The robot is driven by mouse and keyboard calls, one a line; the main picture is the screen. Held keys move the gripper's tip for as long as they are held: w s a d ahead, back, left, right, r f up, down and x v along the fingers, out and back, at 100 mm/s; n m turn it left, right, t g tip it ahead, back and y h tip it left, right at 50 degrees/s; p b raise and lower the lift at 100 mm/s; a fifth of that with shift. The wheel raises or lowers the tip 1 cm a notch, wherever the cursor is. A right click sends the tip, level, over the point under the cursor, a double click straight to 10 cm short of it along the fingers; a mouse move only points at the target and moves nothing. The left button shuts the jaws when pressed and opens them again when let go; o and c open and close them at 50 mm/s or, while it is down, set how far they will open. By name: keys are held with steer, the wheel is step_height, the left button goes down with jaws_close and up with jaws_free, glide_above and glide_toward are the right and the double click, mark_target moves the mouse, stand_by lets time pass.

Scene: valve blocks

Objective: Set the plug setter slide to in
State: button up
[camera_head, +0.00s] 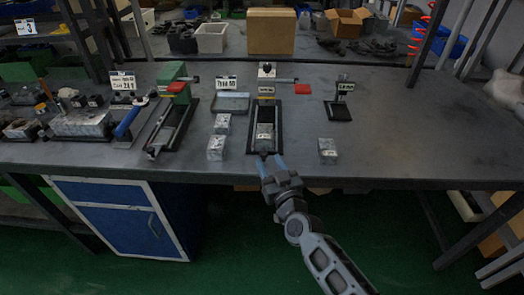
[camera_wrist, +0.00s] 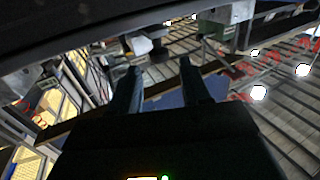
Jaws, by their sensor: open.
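A small dark end piece shows at the front of the bed. My gripper (camera_head: 270,164) is at the table's front edge, just in front of that end. It is open, with nothing visible between its fingers. In the wrist view my gripper (camera_wrist: 160,72) shows two spread dark fingers below a light grey part.
Metal blocks stand left (camera_head: 216,148) and right (camera_head: 327,150) of the bed. A cardboard box (camera_head: 270,30) is behind. The table's right side is clear.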

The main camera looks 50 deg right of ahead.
mark_target(265, 155)
steer(key=shift+x, duration=2.75)
steer(key=shift+c, duration=0.3)
jaws_close()
